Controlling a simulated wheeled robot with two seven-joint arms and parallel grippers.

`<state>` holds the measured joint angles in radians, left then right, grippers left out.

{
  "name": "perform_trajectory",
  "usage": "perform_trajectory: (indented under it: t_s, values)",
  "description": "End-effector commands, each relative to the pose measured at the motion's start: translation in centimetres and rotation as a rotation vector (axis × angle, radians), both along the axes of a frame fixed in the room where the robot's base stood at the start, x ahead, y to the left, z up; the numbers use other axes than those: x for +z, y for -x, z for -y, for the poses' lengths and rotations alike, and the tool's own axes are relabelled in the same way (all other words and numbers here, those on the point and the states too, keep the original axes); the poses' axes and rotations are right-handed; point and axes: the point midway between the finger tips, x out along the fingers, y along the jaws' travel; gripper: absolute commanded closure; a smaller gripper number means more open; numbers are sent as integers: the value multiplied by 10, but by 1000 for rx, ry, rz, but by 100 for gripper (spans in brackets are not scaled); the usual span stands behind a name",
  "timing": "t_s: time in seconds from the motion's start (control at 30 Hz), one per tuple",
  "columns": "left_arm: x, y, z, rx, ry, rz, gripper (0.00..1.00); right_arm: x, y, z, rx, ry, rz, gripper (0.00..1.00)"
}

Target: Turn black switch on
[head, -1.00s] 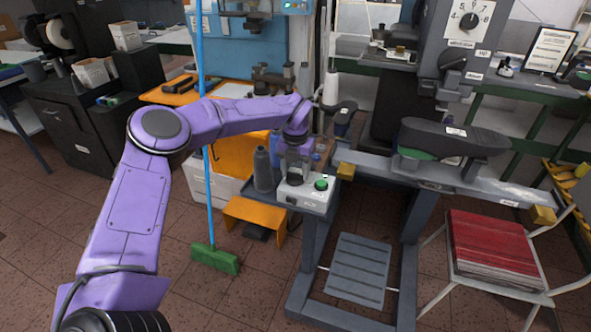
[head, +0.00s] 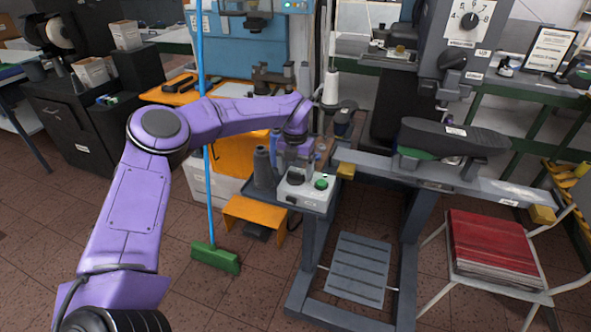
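A light grey control box (head: 308,197) sits on the small grey shelf of the press frame, in the middle of the head view. On its top are a round black switch (head: 296,179) at the left and a green button (head: 321,184) at the right. My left gripper (head: 288,163) is just behind and above the black switch, pointing down. Whether it touches the switch and whether its fingers are apart cannot be made out. My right gripper is not in view.
A white thread cone (head: 331,88) stands behind my gripper. The press beam with a yellow block (head: 346,171) is at the right. A blue-handled broom (head: 208,185) stands at the left.

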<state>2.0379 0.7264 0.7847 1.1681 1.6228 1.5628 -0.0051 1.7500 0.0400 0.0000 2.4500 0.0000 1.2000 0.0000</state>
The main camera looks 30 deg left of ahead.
Motion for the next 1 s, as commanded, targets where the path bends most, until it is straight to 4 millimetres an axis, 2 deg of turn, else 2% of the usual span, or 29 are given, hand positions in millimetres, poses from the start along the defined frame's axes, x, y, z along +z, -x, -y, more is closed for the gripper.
perform_trajectory:
  t_s: [0.13, 0.23, 0.5, 0.63, 0.77, 1.0]
  values:
    - [1, 0, 0, 0, 0, 0, 19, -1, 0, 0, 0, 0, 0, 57]
    - [11, -1, 0, 2, 0, 2, 19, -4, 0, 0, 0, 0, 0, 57]
    - [74, -1, 0, 2, -1, 5, 19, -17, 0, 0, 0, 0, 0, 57]
    - [96, 0, 0, 2, -1, 2, 19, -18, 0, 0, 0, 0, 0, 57]
    - [105, 0, 0, 1, 0, 0, 19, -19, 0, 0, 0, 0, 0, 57]
    - [105, 0, 0, 0, 0, -1, 19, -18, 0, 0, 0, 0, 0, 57]
